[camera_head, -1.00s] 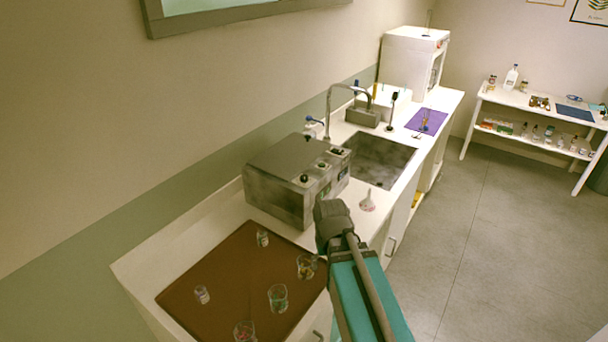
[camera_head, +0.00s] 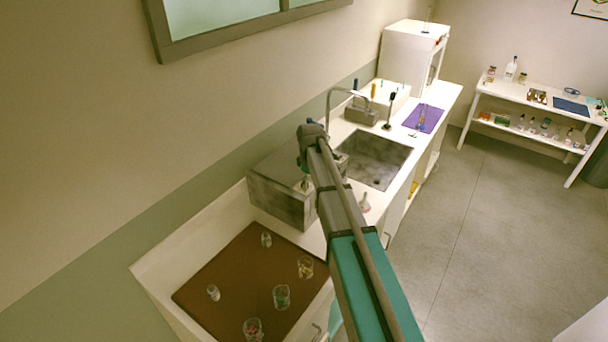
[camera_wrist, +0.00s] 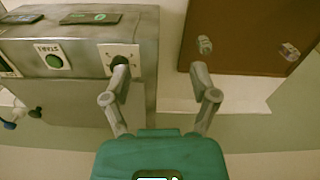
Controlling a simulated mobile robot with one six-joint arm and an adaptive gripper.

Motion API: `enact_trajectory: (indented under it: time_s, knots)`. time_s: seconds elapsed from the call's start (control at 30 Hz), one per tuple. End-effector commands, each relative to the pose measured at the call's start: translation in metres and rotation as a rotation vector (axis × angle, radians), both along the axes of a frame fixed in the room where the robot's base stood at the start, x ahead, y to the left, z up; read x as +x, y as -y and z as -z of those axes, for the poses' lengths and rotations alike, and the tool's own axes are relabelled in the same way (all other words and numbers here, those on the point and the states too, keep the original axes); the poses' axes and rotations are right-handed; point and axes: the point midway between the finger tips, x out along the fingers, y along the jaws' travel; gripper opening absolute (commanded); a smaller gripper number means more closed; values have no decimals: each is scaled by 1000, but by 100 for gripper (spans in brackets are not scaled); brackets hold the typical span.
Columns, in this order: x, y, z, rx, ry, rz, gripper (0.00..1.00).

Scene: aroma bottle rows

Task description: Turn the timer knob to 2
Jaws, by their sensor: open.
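The metal box (camera_head: 275,190) stands on the counter, partly behind my arm in the head view. In the wrist view its panel (camera_wrist: 85,85) shows a green START button (camera_wrist: 54,61) and a white square plate (camera_wrist: 106,50). A dark knob sits on this plate, largely covered by one fingertip, so its pointer and setting cannot be read. My gripper (camera_wrist: 160,70) is open and empty. Its left finger overlaps the plate; its right finger is beside the box. I cannot tell whether the finger touches the knob. The head view does not show the fingers clearly.
A brown mat (camera_head: 228,285) with several small glasses lies at the counter's near end. The sink (camera_head: 375,160) and faucet (camera_head: 330,100) are just beyond the box. A small white funnel-like item (camera_head: 364,203) stands by the sink. A purple mat (camera_head: 424,118) lies farther along.

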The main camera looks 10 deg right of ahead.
Motion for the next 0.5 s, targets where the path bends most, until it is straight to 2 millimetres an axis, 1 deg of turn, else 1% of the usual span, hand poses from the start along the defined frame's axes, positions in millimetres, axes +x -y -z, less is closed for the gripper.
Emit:
enact_trajectory:
  time_s: [0.03, 0.2, 0.33, 0.4, 0.5]
  knots:
    - [22, 0, -16, 0, 0, -43, 76]
    - [61, 0, -38, 0, 0, -180, 76]
    - [80, -1, -48, 0, 0, -256, 76]
    - [87, -1, -51, 0, 0, -283, 76]
    - [92, 0, -53, 0, 0, -305, 76]
